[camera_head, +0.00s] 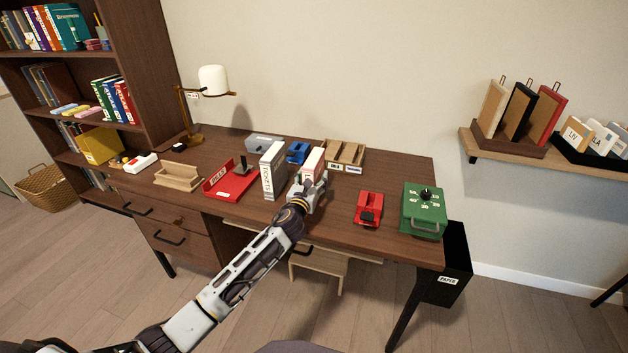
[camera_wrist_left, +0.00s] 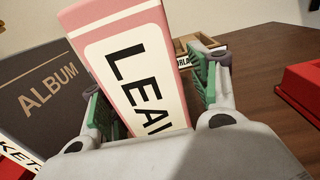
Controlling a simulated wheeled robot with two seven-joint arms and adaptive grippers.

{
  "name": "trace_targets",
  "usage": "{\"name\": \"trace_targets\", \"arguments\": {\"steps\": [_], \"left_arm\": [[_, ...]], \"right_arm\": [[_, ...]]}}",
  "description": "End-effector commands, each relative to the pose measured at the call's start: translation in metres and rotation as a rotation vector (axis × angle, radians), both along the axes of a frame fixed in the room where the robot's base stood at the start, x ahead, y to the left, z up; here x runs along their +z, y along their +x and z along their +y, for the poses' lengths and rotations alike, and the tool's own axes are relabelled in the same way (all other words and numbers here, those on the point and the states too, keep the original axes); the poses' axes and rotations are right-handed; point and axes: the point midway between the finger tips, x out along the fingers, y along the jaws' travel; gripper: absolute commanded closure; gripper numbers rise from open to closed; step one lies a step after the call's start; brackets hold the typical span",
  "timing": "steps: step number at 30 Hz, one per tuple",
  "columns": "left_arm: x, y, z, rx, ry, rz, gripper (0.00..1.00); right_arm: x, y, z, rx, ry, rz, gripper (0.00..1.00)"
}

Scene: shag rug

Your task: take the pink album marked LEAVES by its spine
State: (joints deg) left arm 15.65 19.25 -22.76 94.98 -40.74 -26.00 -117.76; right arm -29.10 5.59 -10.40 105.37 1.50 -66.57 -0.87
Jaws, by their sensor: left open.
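The pink album (camera_head: 315,157) stands upright on the desk. In the left wrist view the pink album (camera_wrist_left: 128,62) shows its spine, with a white label whose letters LEA are readable and the rest hidden by my gripper. My left gripper (camera_head: 311,182) is at the front of it. In the left wrist view my left gripper (camera_wrist_left: 150,88) is open, with one green-padded finger on each side of the spine. I cannot tell whether the pads touch it. My right gripper is not in view.
A white-spined album (camera_head: 271,172) stands just left; its dark ALBUM cover (camera_wrist_left: 42,92) is close to my left finger. A red tray (camera_head: 230,182) lies further left. A red device (camera_head: 368,209) and a green timer box (camera_head: 423,211) sit to the right. A wooden organiser (camera_head: 345,153) is behind.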

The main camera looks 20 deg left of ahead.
Motion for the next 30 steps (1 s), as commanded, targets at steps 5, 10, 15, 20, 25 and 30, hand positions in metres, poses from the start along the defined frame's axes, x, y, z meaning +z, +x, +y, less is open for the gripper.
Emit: {"name": "trace_targets", "arguments": {"steps": [5,10,15,20,25,30], "left_arm": [[0.0001,0.0012,0.0002,0.0,0.0,0.0,0.39],[0.0002,0.0011,0.0003,0.001,0.0,0.0,0.39],[0.0002,0.0011,0.0004,0.001,0.0,0.0,0.42],[0.0001,0.001,0.0004,0.001,0.0,0.0,0.62],[0.0001,0.001,0.0004,0.001,0.0,0.0,0.84],[0.0001,0.001,0.0004,0.001,0.0,0.0,1.0]], "right_arm": [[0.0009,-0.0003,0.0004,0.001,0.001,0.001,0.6],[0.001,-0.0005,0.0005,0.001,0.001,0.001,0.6],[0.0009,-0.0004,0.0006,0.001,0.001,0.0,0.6],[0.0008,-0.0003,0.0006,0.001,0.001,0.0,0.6],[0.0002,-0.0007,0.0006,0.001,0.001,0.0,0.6],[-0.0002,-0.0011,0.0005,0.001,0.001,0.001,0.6]]}}
